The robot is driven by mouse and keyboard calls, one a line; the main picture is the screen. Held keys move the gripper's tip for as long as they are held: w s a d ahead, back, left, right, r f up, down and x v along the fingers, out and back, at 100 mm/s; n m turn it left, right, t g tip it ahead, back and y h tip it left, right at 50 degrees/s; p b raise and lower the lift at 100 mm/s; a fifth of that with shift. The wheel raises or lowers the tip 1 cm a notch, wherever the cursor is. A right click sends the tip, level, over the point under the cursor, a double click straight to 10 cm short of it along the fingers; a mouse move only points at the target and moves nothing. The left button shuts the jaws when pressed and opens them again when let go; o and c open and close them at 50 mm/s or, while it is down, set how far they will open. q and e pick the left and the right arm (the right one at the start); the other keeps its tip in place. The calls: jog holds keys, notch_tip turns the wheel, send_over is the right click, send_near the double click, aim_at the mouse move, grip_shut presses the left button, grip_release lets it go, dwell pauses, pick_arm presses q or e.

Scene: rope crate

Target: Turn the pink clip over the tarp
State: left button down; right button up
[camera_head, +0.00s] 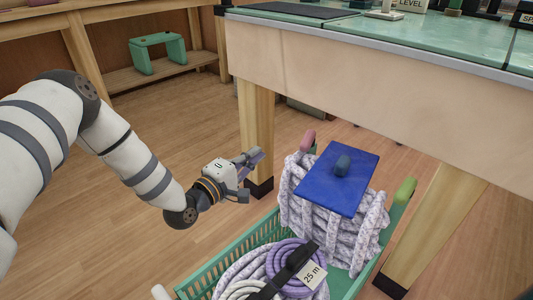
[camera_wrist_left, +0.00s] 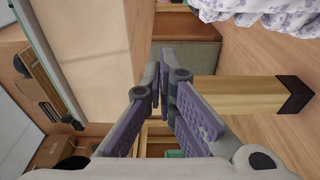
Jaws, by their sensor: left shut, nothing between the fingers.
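A pink clip (camera_head: 308,140) stands at the back left corner of the green crate (camera_head: 208,268), beside the blue tarp (camera_head: 332,197). The tarp lies flat over a stack of pale speckled rope (camera_head: 300,195), with a dark blue clip (camera_head: 342,165) on top of it. My left gripper (camera_head: 257,156) is to the left of the pink clip, apart from it, at the table leg. Its fingers are together and empty; they also show in the left wrist view (camera_wrist_left: 165,70). The pink clip does not show in that view. My right gripper is not in view.
A green clip (camera_head: 405,190) is at the crate's right side. Purple rope coils (camera_head: 290,255) with a "25 m" tag (camera_head: 312,275) lie in front. The workbench (camera_head: 400,80) overhangs behind, with wooden legs (camera_head: 256,125) near the crate. The floor at left is clear.

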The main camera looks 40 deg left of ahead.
aim_at(286, 155)
pick_arm(q)
jog(key=w, duration=0.2)
jog(key=w+b, duration=0.1)
jog(key=w, duration=0.2)
jog(key=w+b, duration=0.1)
jog(key=w, duration=0.1)
jog(key=shift+w+d+f, duration=0.1)
jog(key=shift+w+f, duration=0.2)
jog(key=shift+w+d+r+b, duration=0.1)
jog(key=shift+w+d+b, duration=0.15)
jog(key=shift+d, duration=0.35)
jog(key=shift+w+d+r+b, duration=0.15)
jog(key=shift+w+d, duration=0.15)
jog(key=shift+d, duration=0.3)
jog(key=shift+w+d, duration=0.15)
jog(key=shift+d, duration=0.55)
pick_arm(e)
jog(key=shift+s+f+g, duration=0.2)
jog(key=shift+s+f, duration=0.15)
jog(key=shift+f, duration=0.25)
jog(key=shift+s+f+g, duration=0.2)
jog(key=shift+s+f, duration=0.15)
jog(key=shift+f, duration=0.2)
pick_arm(q)
jog(key=shift+d, duration=0.15)
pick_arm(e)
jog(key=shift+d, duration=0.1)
